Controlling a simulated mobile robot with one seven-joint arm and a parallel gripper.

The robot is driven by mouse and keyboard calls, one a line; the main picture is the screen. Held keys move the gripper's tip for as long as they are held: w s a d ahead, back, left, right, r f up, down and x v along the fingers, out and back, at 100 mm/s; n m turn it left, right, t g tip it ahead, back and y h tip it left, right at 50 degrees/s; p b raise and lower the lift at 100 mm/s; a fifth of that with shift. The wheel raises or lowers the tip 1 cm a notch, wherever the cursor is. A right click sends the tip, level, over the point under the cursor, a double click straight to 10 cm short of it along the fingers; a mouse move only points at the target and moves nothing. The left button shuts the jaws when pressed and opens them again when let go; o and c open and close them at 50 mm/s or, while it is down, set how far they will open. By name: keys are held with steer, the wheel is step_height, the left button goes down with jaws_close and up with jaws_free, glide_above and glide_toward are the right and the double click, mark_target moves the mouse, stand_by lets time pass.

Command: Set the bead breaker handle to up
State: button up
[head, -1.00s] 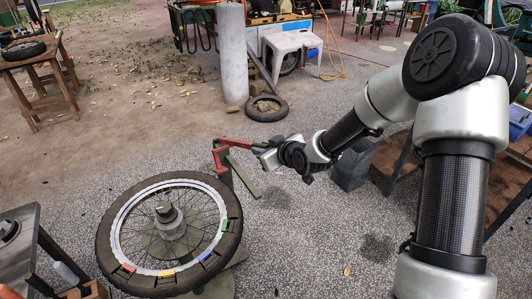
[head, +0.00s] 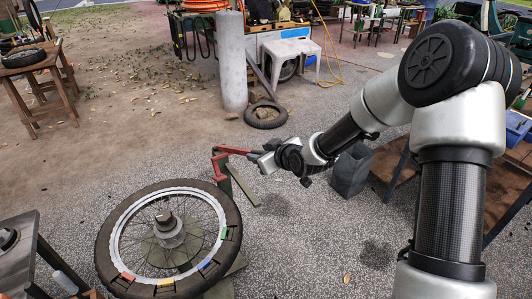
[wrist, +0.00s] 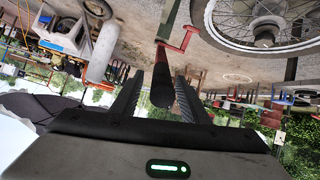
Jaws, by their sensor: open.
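The red bead breaker handle (head: 230,150) stands beyond the wheel in the head view, with its bar roughly level and pointing right toward my gripper (head: 256,156). In the wrist view its red bent part (wrist: 178,42) shows, and a dark round grip (wrist: 162,88) runs back between the fingers of my gripper (wrist: 160,76). The jaws are open, with a finger on either side of the grip. I cannot tell whether either finger touches it. The lower part of the handle's mount is partly hidden by the wheel.
A spoked wheel with a tyre (head: 112,245) lies on the stand close to the handle. A grey bin (head: 350,172) and a wooden bench (head: 400,175) are to the right. A loose tyre (head: 265,115) and a grey cylinder (head: 231,65) are behind. Speckled ground is clear around the handle.

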steer(key=p+v, duration=0.2)
steer(key=v, duration=1.5)
steer(key=shift+r+p, duration=0.2)
steer(key=shift+p, duration=0.2)
